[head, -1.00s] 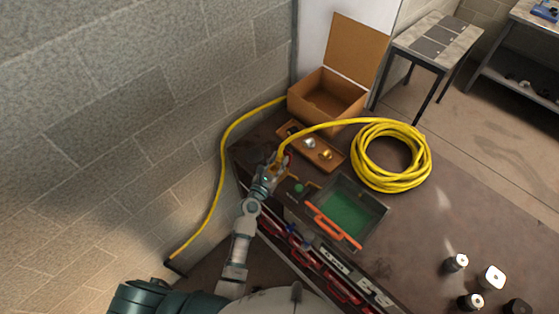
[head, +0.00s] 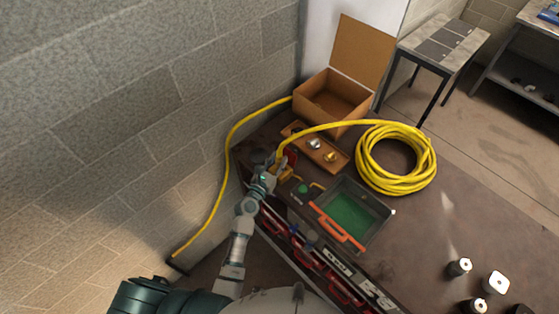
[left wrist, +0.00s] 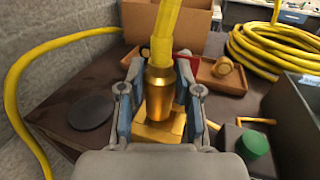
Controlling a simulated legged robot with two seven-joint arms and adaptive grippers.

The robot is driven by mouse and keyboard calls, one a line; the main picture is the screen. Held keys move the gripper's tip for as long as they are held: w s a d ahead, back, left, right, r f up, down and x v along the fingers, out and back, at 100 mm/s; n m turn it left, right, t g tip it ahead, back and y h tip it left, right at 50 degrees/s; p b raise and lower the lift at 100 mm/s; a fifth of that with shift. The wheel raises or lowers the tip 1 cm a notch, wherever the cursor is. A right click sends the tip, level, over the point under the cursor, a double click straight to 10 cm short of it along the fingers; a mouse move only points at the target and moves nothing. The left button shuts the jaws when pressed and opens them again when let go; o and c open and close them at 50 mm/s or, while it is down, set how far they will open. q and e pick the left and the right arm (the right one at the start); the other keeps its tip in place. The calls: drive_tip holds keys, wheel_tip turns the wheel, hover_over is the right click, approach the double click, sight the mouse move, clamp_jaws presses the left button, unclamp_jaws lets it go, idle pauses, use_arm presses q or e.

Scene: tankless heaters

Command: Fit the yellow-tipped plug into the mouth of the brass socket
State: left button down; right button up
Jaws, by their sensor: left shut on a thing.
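The yellow hose ends in a gold-coloured plug (left wrist: 160,92), which stands about upright between the fingers of my left gripper (left wrist: 159,80). In the head view my left gripper (head: 274,166) is at the table's near-left edge, shut on this hose end. The plug's lower tip is hard to make out; a golden block shape shows just below it. The brass socket (head: 330,156) lies on a wooden tray to the right of the gripper, apart from the plug. It also shows in the left wrist view (left wrist: 222,67). My right gripper is out of view.
A silver fitting (head: 313,144) shares the wooden tray (head: 340,168). An open cardboard box (head: 340,107) stands behind it. The coiled hose (head: 428,160) lies to the right. A green-bottomed bin with an orange handle (head: 342,231) stands in front. The wall is close at left.

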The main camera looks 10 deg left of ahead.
use_arm(q)
drive_tip(key=shift+a, duration=0.5)
drive_tip(key=shift+a+f, duration=0.1)
drive_tip(key=shift+a, duration=0.25)
drive_tip(key=shift+d, duration=0.55)
drive_tip(key=shift+d+p, duration=0.35)
drive_tip(key=shift+d, duration=0.2)
drive_tip(key=shift+a, duration=0.1)
drive_tip(key=shift+d, duration=0.25)
drive_tip(key=shift+d+f, duration=0.15)
drive_tip(key=shift+f, duration=0.2)
drive_tip(key=shift+a+f+b, duration=0.25)
drive_tip(key=shift+f+b, duration=0.1)
drive_tip(key=shift+b, duration=0.15)
drive_tip(key=shift+f+b, duration=0.35)
drive_tip(key=shift+f, duration=0.1)
drive_tip(key=shift+d+f+b, duration=0.15)
drive_tip(key=shift+f+b, duration=0.15)
drive_tip(key=shift+f, duration=0.2)
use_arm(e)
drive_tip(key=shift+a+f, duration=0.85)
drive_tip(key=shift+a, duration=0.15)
